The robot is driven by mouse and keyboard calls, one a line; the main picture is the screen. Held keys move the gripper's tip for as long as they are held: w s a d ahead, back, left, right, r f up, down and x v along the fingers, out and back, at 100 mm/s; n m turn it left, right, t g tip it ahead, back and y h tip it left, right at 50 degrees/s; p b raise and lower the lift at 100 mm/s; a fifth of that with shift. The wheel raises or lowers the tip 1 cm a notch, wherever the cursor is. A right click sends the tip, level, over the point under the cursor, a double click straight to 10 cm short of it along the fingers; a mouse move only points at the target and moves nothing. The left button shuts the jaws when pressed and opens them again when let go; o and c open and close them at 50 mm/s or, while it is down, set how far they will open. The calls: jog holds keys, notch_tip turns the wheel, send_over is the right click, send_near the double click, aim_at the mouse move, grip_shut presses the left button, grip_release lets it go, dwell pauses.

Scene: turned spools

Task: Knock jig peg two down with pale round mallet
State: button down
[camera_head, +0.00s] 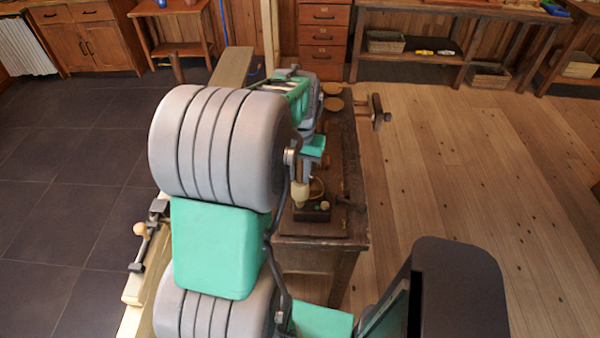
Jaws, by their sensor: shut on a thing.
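My gripper (309,163) is above the dark workbench, partly hidden behind my arm. It is shut on what looks like the pale round mallet (300,192), whose pale end hangs below the green-and-dark fingers. A small dark reddish jig block (316,213) sits on the bench just below and to the right of the mallet. One pale peg top (325,206) shows on it. The mallet's end overlaps the jig's left part in the picture, and I cannot tell if they touch. The other pegs are hidden or too small to tell apart.
The dark workbench (348,225) carries round tan discs (333,103) farther back and a vise (376,110) on its right edge. A pale bench with a knobbed tool (140,229) lies at left. Drawers (324,40) and shelves stand behind. The wooden floor at right is clear.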

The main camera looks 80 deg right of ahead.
aim_at(300, 182)
notch_tip(300, 182, down, 4)
jog(key=b, duration=0.2)
jog(key=shift+f+b, duration=0.15)
jog(key=shift+b, duration=0.25)
jog(key=shift+r+p, duration=1.35)
jog(key=shift+r, duration=0.35)
notch_tip(300, 182, up, 6)
jog(key=p, duration=0.4)
